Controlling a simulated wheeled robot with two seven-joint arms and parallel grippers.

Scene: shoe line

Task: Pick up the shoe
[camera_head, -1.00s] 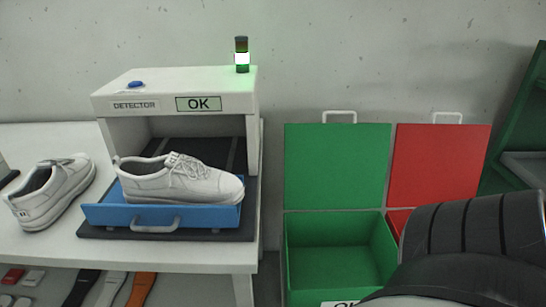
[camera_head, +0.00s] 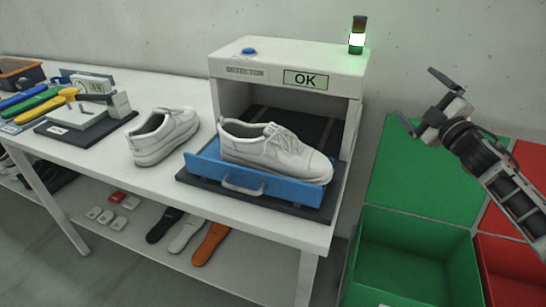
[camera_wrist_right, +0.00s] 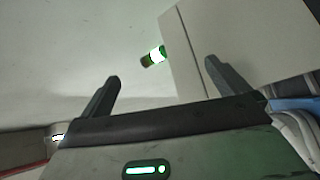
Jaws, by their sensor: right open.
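A white lace-up shoe (camera_head: 276,151) sits in the blue drawer tray (camera_head: 210,165) in front of the detector, its toe to the right. A second white shoe (camera_head: 163,136) stands on the white table to the left. My right gripper (camera_head: 424,101) is open and empty, raised above the green bin, to the right of the detector and apart from both shoes. In the right wrist view its two fingers (camera_wrist_right: 165,85) are spread with nothing between them. A pale shoe part (camera_wrist_right: 296,130) shows at that view's right edge. My left gripper is not in view.
The detector (camera_head: 290,58) shows OK, with its lamp (camera_head: 357,36) lit. A green bin (camera_head: 415,235) and a red bin (camera_head: 510,255) stand open at the right. Tools (camera_head: 45,105) lie at the table's left.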

